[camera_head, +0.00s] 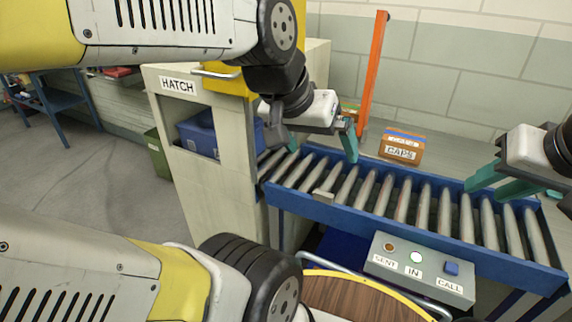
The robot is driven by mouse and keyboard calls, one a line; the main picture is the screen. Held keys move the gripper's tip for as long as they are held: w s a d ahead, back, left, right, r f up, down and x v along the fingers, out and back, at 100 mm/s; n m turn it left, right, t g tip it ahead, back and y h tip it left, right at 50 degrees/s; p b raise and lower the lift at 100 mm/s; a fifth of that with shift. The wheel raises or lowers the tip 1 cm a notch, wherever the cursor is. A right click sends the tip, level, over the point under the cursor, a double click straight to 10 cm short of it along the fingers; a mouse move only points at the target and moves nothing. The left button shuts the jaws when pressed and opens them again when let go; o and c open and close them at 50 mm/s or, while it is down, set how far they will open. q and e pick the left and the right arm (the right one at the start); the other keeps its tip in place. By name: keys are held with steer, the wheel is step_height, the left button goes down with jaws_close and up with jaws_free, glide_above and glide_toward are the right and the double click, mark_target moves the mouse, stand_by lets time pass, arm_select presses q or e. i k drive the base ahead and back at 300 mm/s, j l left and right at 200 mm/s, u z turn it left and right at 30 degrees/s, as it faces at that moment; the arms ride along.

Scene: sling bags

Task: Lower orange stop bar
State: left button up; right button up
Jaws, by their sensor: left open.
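The orange stop bar (375,70) stands nearly upright behind the far side of the roller conveyor (400,200), its top leaning slightly right. My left gripper (322,146) is open, with teal fingers spread above the left end of the rollers. Its right finger is close to the bar's lower part in the picture; I cannot tell whether they touch. The bar's foot is partly hidden behind the gripper. My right gripper (488,190) is over the right end of the conveyor, its teal fingers pointing left; its opening is unclear.
An orange box marked CAPS (401,146) sits at the conveyor's far side. A hatch cabinet (225,130) with a blue bin (198,134) stands at left. A button panel (416,265) is on the near side, beside a round wooden top (360,297). The rollers' middle is mostly clear.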

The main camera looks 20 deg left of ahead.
mark_target(383, 17)
steer(key=i+j+u, duration=0.7)
steer(key=k+j, duration=0.05)
steer(key=j, duration=0.05)
